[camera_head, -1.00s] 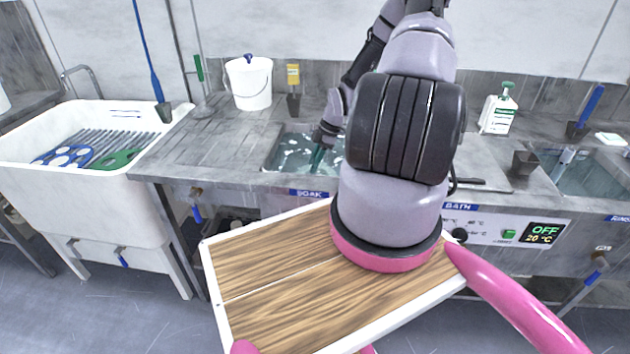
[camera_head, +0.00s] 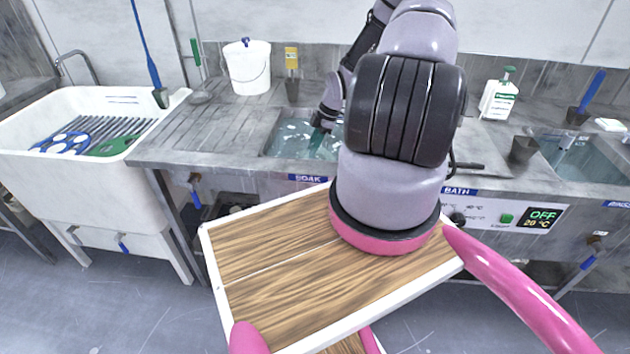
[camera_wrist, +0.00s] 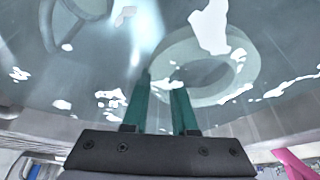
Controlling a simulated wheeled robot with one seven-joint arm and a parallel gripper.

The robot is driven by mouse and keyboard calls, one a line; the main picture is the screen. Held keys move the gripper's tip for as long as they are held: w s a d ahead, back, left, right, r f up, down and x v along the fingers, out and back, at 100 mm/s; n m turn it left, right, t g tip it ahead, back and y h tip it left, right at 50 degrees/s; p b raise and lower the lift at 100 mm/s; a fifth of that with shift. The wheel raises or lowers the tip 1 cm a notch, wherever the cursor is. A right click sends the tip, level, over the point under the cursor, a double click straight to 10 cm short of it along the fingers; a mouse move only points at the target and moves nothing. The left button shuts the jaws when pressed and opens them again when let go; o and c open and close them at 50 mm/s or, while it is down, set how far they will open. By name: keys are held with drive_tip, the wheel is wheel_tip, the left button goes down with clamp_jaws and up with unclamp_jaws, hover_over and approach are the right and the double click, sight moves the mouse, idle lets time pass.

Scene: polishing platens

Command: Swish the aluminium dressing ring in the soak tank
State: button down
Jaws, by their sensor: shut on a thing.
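The soak tank (camera_head: 273,148) is a sunken basin of clear, rippled water in the grey counter, above a blue SOAK label. My gripper (camera_head: 317,141) reaches down into it, its green fingers at the water. In the wrist view, my gripper (camera_wrist: 160,100) is shut on a pale metal ring, the aluminium dressing ring (camera_wrist: 170,57). The ring lies beyond the fingertips in the water, partly hidden by white glints. In the head view my arm and the glare keep the ring from sight.
A spoked round object (camera_wrist: 78,12) lies under water at the wrist view's upper left. A white bucket (camera_head: 247,68) stands behind the ribbed drainboard. A white sink (camera_head: 60,185) is at left. The bath panel (camera_head: 500,215) reads OFF, 20 °C. A rinse basin (camera_head: 597,165) is at right.

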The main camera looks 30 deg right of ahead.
idle(0.4)
idle(1.0)
idle(1.4)
idle(1.2)
wheel_tip(320, 180, up, 12)
drive_tip(key=shift+r, duration=0.2)
idle(1.0)
idle(1.3)
